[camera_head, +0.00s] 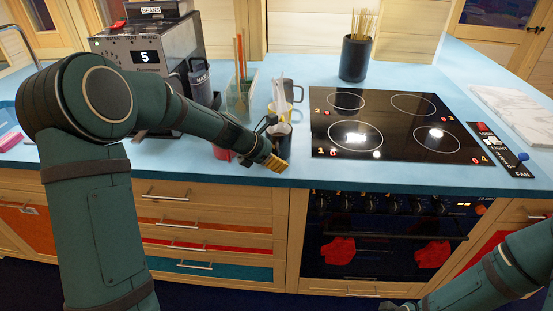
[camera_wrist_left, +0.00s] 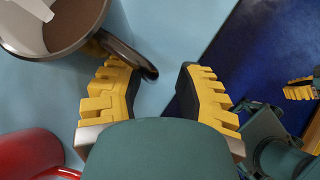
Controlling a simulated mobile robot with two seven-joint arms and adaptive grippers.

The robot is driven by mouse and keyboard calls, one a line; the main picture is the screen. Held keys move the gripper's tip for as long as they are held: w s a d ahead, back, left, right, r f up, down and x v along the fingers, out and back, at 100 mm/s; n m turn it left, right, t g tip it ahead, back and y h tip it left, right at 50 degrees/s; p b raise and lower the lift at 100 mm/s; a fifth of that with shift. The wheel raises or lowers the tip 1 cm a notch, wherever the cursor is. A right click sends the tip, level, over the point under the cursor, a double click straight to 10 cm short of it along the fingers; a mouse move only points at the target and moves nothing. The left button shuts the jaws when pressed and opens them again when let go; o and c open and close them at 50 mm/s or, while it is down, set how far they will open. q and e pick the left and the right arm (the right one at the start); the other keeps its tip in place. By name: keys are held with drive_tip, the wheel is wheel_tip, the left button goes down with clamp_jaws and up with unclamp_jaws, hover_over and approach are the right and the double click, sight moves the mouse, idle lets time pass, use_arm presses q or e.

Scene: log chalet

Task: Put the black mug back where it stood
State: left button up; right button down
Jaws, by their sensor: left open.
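The black mug (camera_head: 280,135) stands near the counter's front edge, left of the hob. In the left wrist view it is at top left, with its dark handle (camera_wrist_left: 135,57) reaching towards my fingers and brown inside. A pale flat thing shows over its mouth. My left gripper (camera_head: 276,163) is just in front of the mug in the head view. In the left wrist view its yellow fingers (camera_wrist_left: 155,95) are open and empty, the left one close to the handle. My right gripper shows only partly at the right of that view (camera_wrist_left: 303,115).
A red mug (camera_head: 222,153) sits left of the gripper. The coffee machine (camera_head: 150,55), a clear utensil holder (camera_head: 240,98) and the hob (camera_head: 390,125) are nearby. The front counter strip is narrow.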

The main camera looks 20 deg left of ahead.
use_arm(q)
drive_tip(key=shift+r, duration=0.2)
drive_tip(key=p+v, duration=0.3)
drive_tip(key=v, duration=0.9)
drive_tip(key=s+d+f+m+g+y, duration=0.1)
drive_tip(key=s+d+f+m+g, duration=0.1)
drive_tip(key=s+d+f+m, duration=0.5)
drive_tip(key=s+d+f+m+g+y, duration=0.15)
drive_tip(key=f+m, duration=0.25)
drive_tip(key=f, duration=0.7)
drive_tip(key=s+d+f+m+g, duration=0.1)
drive_tip(key=s+d+f+m, duration=0.4)
drive_tip(key=f, duration=0.4)
drive_tip(key=s+d+f+m, duration=0.3)
drive_tip(key=s+d+m, duration=0.2)
drive_tip(key=s+m, duration=0.2)
drive_tip(key=shift+f+m, duration=0.2)
drive_tip(key=shift+m, duration=0.8)
drive_tip(key=shift+a+g+h, duration=0.15)
drive_tip(key=shift+g+h, duration=0.1)
